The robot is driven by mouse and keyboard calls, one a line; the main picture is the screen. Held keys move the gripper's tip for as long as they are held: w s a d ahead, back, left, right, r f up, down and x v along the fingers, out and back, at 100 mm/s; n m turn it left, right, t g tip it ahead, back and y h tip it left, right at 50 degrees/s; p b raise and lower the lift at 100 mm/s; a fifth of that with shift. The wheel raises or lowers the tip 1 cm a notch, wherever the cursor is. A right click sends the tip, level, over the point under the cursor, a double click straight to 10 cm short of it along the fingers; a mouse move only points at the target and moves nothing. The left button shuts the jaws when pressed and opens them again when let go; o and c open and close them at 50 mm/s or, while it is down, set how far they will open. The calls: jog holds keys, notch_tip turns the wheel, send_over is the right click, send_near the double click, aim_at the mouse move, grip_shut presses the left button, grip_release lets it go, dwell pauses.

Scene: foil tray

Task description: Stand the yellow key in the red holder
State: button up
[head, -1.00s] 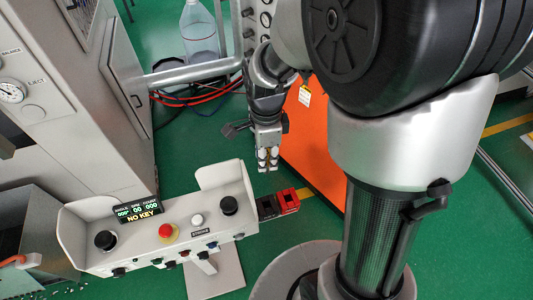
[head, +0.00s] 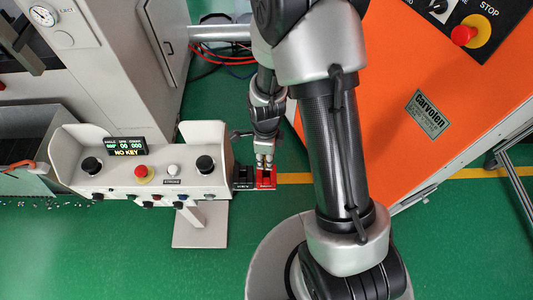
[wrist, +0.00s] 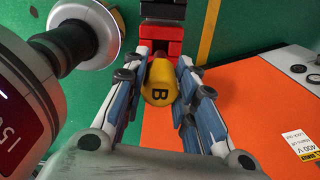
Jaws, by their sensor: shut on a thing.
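My gripper (head: 264,161) points down just over the red holder (head: 266,181), which is fixed at the right side of the grey control console. In the wrist view my gripper (wrist: 161,98) is shut on the yellow key (wrist: 158,85), whose rounded yellow head carries a black letter B. The red holder (wrist: 155,47) shows just beyond the key in that view. The key's lower end is hidden, so I cannot tell whether it touches the holder or is inside it. The key is too small to make out in the head view.
A black holder (head: 243,183) sits left of the red one, against the console (head: 130,178). The console's display (head: 125,146) reads NO KEY. An orange cabinet (head: 400,110) stands to the right. Green floor (head: 130,260) is clear in front.

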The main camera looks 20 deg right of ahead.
jog(key=shift+f+b, duration=2.45)
jog(key=shift+f, duration=0.85)
jog(key=o, duration=1.2)
jog(key=shift+r, duration=0.1)
notch_tip(320, 180, up, 12)
jog(key=shift+d+f, duration=0.1)
